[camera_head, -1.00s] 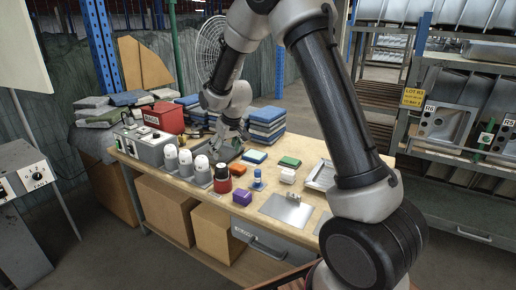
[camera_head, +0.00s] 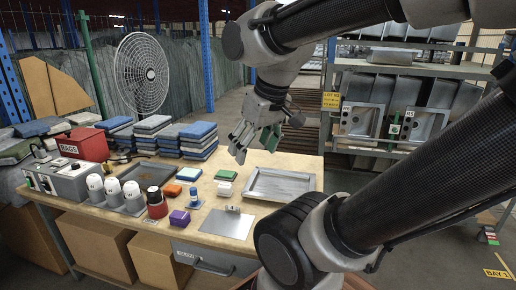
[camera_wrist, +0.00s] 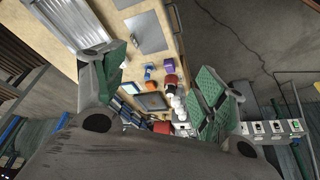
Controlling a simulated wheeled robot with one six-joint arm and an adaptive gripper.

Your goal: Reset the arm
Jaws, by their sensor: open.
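My gripper (camera_head: 252,142) is raised above the back right part of the wooden workbench (camera_head: 245,168). Its fingers are spread and have green inner pads. In the wrist view my gripper (camera_wrist: 160,95) is open with nothing between its fingers, and the bench shows well beyond them. My arm runs from the lower right of the head view, across the top, and down to the gripper.
On the bench are an empty metal tray (camera_head: 283,185), a flat metal plate (camera_head: 228,223), a purple block (camera_head: 180,218), a red-and-black container (camera_head: 156,203) and white-topped bottles (camera_head: 132,195). Folded cloth stacks (camera_head: 198,140) stand behind. A sink rack (camera_head: 385,125) is at right.

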